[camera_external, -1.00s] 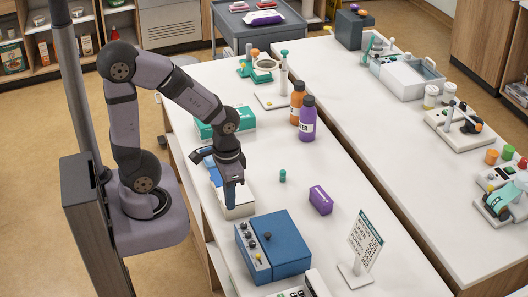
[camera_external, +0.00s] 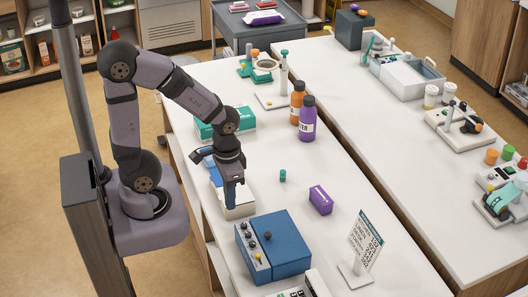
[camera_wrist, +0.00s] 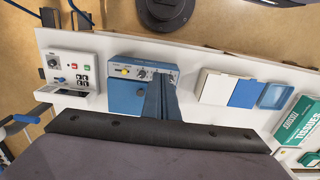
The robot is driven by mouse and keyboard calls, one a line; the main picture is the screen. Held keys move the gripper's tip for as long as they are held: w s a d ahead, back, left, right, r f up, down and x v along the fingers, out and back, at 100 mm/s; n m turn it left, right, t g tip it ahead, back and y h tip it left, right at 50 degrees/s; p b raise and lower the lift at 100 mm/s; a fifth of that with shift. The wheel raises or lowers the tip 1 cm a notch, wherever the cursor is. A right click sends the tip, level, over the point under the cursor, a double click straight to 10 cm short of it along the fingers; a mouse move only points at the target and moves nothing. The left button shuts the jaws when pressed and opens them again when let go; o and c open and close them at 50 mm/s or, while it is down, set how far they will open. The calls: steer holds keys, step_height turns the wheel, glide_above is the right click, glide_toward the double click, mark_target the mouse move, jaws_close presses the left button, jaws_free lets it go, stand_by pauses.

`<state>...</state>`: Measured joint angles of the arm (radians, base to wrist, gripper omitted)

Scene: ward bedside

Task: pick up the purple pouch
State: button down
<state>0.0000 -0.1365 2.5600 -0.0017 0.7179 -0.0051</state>
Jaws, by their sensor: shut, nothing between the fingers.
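A small purple block-shaped pack (camera_external: 320,200) with a pale mark on its side lies on the near white table, right of my gripper. It looks like the purple pouch, though a flatter purple and white packet (camera_external: 263,17) also lies on the grey cart at the back. My gripper (camera_external: 231,204) points down above a white and blue box at the table's left side, apart from the purple pack. Its fingers are shut and empty; they also show in the wrist view (camera_wrist: 159,100). Neither purple thing shows in the wrist view.
A blue device (camera_external: 273,246) stands in front of the purple pack, and a sign (camera_external: 364,243) stands to its right. A small green-capped vial (camera_external: 282,176) stands behind it. Orange (camera_external: 297,100) and purple (camera_external: 307,120) bottles stand farther back. Table around the pack is clear.

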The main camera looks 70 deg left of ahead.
steer(key=c, duration=2.5)
jaws_free()
steer(key=o, duration=2.5)
steer(key=shift+r, duration=0.1)
